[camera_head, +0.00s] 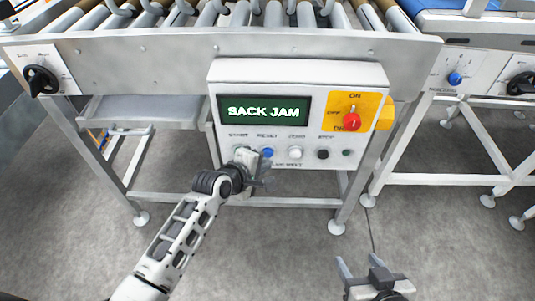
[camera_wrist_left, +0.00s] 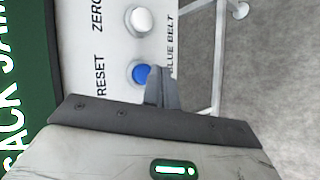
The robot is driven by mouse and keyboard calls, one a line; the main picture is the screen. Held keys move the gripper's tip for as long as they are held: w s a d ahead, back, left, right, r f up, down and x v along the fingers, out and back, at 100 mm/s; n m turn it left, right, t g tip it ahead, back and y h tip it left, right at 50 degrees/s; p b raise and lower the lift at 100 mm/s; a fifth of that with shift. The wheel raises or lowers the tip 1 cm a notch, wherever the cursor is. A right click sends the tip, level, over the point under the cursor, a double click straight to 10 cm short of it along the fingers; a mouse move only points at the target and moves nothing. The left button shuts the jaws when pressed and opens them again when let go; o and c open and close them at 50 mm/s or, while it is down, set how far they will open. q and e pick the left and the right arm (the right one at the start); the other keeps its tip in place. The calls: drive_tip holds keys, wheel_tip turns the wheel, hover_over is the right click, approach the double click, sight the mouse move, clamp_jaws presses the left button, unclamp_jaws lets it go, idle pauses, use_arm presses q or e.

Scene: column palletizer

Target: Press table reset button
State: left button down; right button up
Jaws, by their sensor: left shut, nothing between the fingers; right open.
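A white control box (camera_head: 298,73) is mounted on the front of the roller table, with a green display (camera_head: 264,110) reading "SACK JAM". The blue button (camera_head: 267,152) sits under the label "RESET" in its lower row; it also shows in the left wrist view (camera_wrist_left: 141,73). My left gripper (camera_head: 265,166) is shut and empty at the box's lower edge. In the left wrist view its fingertips (camera_wrist_left: 160,72) are right beside the blue button; I cannot tell whether they touch it. My right gripper (camera_head: 359,263) is open and empty, low in front of the table.
A white button (camera_head: 295,153) and a black button (camera_head: 322,154) sit right of the blue one. A red rotary switch (camera_head: 352,121) is on a yellow plate above them. The roller table (camera_head: 150,55) stands behind, with another conveyor at right. The grey floor in front is clear.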

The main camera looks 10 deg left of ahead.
use_arm(q)
drive_tip(key=shift+w, duration=0.2)
idle(0.6)
drive_tip(key=shift+w, duration=0.25)
drive_tip(key=shift+w+a, duration=0.1)
drive_tip(key=shift+w, duration=0.45)
idle(0.6)
drive_tip(key=shift+s, duration=0.1)
drive_tip(key=shift+s+p, duration=0.85)
